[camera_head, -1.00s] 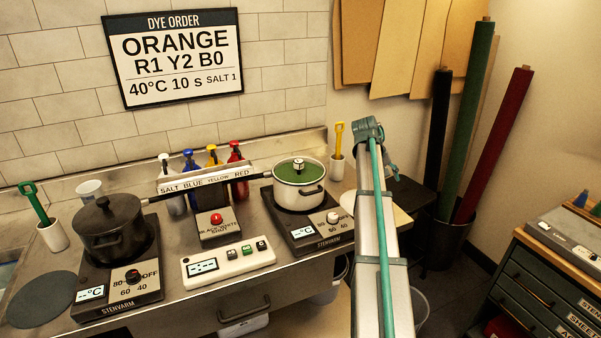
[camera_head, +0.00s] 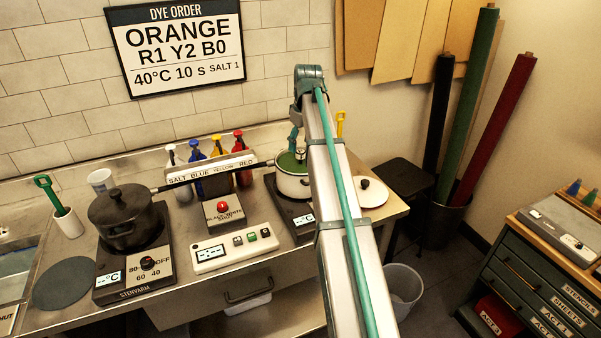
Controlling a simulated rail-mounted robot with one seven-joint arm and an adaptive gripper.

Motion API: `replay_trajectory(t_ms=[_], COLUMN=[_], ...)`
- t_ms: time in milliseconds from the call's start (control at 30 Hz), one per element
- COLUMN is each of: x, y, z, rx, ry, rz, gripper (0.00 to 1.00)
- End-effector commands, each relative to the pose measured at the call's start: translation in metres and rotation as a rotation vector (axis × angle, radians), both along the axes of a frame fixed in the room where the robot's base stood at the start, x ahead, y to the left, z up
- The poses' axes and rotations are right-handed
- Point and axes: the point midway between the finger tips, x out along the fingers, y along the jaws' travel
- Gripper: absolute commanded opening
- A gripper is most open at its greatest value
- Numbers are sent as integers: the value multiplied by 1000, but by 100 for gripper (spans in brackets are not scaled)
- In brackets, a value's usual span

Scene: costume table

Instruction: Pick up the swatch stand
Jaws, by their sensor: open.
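I cannot make out a swatch stand for certain in this view. My gripper (camera_head: 296,140) hangs from the far end of my raised arm, close above or in front of the white pot as seen here; the exact gap cannot be told. It is open, and I see nothing held in it. Its fingertips are small and partly hidden by the arm. The white pot (camera_head: 287,186) has a green top with a small black-and-white knob or object on it, and its right side is hidden behind my arm.
A black pot (camera_head: 125,218) sits on the left hotplate. Dye bottles (camera_head: 242,160) stand behind a labelled rack (camera_head: 212,168). A white control box (camera_head: 235,250) lies in front. A white round lid-like disc (camera_head: 372,198) is right of my arm. Fabric rolls (camera_head: 468,110) and a drawer cabinet (camera_head: 540,285) stand right.

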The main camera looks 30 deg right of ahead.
Motion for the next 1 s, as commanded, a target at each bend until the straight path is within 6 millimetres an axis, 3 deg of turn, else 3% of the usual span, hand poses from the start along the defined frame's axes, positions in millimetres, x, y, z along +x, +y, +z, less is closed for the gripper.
replay_trajectory(t_ms=[233, 600, 833, 1000], x=[-1, 1, 2, 2], y=[0, 0, 0, 0], z=[-12, -52, -54, -54], rx=[-1, -1, -2, -2], ry=[1, 1, -1, -1], rz=[-1, -1, -1, -1], gripper=[64, 64, 64, 37])
